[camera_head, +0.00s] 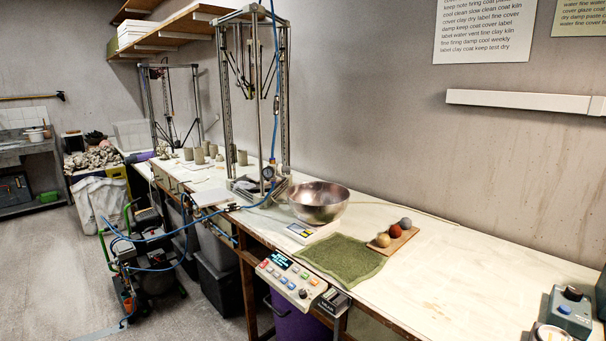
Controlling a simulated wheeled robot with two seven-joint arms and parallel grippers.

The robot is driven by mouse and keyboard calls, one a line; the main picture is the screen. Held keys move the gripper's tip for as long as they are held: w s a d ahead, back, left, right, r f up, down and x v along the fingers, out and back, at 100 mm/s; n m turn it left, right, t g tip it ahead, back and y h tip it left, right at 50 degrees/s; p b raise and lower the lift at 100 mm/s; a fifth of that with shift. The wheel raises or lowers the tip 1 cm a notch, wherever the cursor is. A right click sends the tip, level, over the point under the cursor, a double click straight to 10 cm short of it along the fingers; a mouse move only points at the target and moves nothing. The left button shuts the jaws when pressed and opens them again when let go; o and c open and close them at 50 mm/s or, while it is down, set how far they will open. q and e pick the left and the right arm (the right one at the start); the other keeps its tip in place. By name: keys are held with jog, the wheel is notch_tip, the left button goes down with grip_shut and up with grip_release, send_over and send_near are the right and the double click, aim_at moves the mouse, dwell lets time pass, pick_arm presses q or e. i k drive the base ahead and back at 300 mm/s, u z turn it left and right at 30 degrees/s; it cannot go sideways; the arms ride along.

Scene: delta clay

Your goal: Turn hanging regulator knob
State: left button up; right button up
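A small round regulator with a pale-faced gauge (268,173) hangs on the blue hose (272,110) in front of the near metal delta frame (283,110). It is just above the bench top, left of and behind the steel bowl. Its knob is too small to make out clearly. Neither of my grippers is in view.
The long bench (440,255) carries a steel bowl (318,203), a green cloth (340,262) and a wooden board with three balls (391,238). A control panel (290,282) is on its front edge. A compressor (155,270) stands on the floor at left, with hoses running to the bench.

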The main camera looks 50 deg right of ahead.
aim_at(285, 169)
jog(key=z, duration=1.2)
